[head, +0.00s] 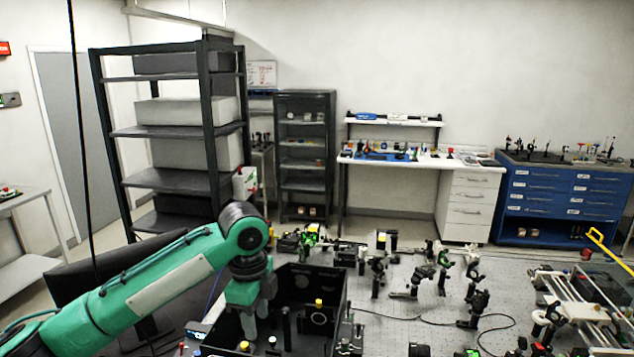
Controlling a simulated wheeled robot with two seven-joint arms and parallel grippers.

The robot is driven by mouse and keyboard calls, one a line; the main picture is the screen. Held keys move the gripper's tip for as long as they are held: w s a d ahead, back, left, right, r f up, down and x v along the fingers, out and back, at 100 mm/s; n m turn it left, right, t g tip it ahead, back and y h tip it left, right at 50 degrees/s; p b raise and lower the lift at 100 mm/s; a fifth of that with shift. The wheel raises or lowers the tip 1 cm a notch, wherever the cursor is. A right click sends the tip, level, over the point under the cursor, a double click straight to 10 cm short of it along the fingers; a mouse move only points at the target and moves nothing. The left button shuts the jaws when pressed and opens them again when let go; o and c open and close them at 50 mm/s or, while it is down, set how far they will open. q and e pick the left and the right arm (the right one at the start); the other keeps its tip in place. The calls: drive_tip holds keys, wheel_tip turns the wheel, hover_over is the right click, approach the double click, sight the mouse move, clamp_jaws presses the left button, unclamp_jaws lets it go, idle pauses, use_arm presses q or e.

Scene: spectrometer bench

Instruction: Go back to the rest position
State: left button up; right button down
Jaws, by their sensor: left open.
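My left arm comes in from the left, green with a dark wrist. My left gripper (257,318) points down over the open black box (335,305) on the optical bench (400,315). Its fingers show only small and partly overlap, with nothing seen between them. I cannot tell how far above the box floor the fingertips are. Posts and a yellow-topped part (319,303) stand in the box near the gripper. My right gripper is not in view.
Several optic mounts (440,270) stand on the bench right of the box, with a black cable (420,318) between them. A railed assembly (585,300) is at the far right. A dark shelf rack (170,130) stands behind my left arm. Bare bench lies between the mounts.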

use_arm(q)
drive_tip(key=s+d+f+n+t+h, duration=0.1)
drive_tip(key=s+d+f+n+h, duration=0.15)
drive_tip(key=s+f, duration=0.5)
drive_tip(key=s+d+f+n+t+h, duration=0.1)
drive_tip(key=s+d+f+n+h, duration=0.25)
drive_tip(key=f, duration=0.75)
drive_tip(key=s+a+f+n+t+y, duration=0.1)
drive_tip(key=s+a+f+n+y, duration=0.25)
drive_tip(key=s+a+n, duration=0.45)
drive_tip(key=s+a+f+n+y, duration=0.3)
drive_tip(key=s+a+f+n, duration=0.15)
drive_tip(key=s+a, duration=0.6)
wheel_tip(320, 180, down, 36)
drive_tip(key=s+d+g+b, duration=0.1)
drive_tip(key=s+b, duration=0.1)
drive_tip(key=b, duration=0.4)
drive_tip(key=s+a+f+b, duration=0.1)
drive_tip(key=s+f+b, duration=0.1)
drive_tip(key=s+f, duration=0.7)
drive_tip(key=s+a+f+g+b, duration=0.1)
drive_tip(key=s+a+f+b, duration=0.1)
drive_tip(key=s+f, duration=0.8)
wheel_tip(320, 180, down, 7)
drive_tip(key=shift+a+r+b, duration=0.15)
drive_tip(key=shift+b, duration=0.4)
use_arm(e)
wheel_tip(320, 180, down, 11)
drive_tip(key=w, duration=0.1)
